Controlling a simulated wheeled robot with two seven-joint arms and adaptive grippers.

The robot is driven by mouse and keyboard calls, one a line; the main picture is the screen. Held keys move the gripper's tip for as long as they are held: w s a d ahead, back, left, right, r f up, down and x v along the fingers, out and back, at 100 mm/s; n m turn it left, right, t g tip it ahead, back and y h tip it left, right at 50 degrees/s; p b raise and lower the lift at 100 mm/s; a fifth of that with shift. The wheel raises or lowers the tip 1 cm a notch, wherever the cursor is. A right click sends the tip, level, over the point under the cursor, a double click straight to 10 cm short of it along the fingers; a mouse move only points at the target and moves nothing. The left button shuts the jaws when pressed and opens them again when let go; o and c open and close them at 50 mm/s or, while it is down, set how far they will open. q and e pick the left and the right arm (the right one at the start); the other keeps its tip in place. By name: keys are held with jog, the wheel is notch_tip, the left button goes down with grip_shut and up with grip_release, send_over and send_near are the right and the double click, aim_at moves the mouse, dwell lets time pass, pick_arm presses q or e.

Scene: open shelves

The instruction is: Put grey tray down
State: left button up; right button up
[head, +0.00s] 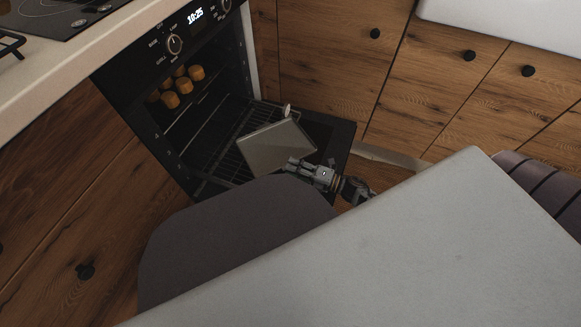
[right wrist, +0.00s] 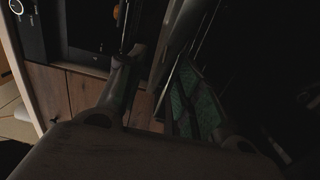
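The grey tray (head: 277,147) is a flat, pale square-cornered tray in front of the open oven, over the oven rack. In the head view it looks slightly turned. I cannot tell whether it rests on the rack. My right gripper (head: 300,168) is at its near right edge, overlapping it. In the right wrist view my right gripper's fingers (right wrist: 158,85) stand on either side of a grey strip, which looks like the tray (right wrist: 176,40) edge-on. The dark picture does not show whether both fingers press on it. My left gripper is not in view.
The oven door (head: 338,142) is open and a wire rack (head: 225,152) juts out. Several round golden-brown items (head: 171,100) sit inside the oven. Wooden drawers (head: 330,60) stand behind, and a hob (head: 45,15) is at the upper left.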

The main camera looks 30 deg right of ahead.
jog(key=p+v, duration=0.3)
jog(key=v, duration=0.6)
jog(key=shift+s, duration=0.15)
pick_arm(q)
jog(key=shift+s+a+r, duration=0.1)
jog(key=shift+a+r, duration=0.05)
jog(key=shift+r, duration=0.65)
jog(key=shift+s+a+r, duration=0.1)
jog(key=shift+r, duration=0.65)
pick_arm(e)
jog(key=shift+s+d, duration=0.5)
jog(key=shift+d, duration=0.05)
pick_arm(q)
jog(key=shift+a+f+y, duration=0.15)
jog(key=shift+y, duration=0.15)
